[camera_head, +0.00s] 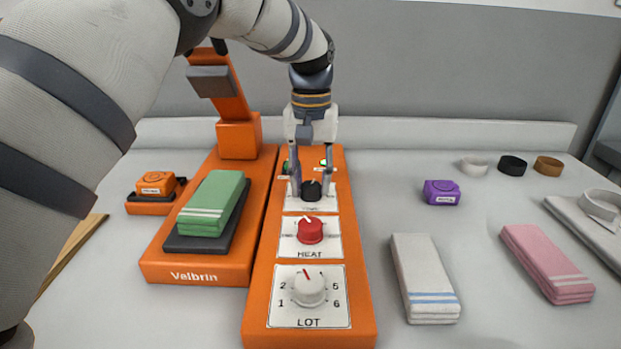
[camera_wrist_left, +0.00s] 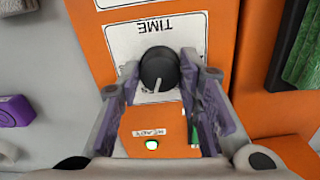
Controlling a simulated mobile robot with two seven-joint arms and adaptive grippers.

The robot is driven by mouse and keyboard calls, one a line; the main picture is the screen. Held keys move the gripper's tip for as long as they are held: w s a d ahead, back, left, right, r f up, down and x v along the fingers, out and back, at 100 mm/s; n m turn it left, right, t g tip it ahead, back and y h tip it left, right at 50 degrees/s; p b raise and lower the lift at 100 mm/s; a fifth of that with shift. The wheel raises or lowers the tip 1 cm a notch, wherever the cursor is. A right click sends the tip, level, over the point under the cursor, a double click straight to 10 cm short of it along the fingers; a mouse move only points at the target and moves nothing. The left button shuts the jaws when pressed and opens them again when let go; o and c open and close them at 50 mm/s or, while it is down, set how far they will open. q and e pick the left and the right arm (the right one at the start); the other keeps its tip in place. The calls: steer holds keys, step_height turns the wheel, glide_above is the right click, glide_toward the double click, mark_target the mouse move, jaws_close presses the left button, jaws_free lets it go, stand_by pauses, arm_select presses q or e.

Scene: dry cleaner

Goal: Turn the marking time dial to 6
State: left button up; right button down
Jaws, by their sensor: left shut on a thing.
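The black TIME dial (camera_head: 311,190) sits on a white plate (camera_head: 303,207) near the far end of the orange control panel (camera_head: 260,303). My left gripper (camera_head: 312,188) comes down over it, with one finger on each side, shut on the dial. The left wrist view shows the same dial (camera_wrist_left: 158,70) between the fingers, with the word TIME upside down. Its white pointer line aims down in that view, towards the lit READY lamp (camera_wrist_left: 152,144). The numbers around the dial are hidden or too small to read. My right gripper is not in view.
The red HEAT dial (camera_head: 310,231) and white LOT dial (camera_head: 309,289) are nearer on the panel. White (camera_head: 424,277) and pink (camera_head: 546,262) cloths and a purple block (camera_head: 441,193) lie to the right.

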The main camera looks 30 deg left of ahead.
mark_target(311, 184)
arm_select(q)
steer(key=shift+m, duration=0.6)
steer(key=o, duration=1.2)
step_height(311, 184, up, 12)
steer(key=shift+r, duration=0.1)
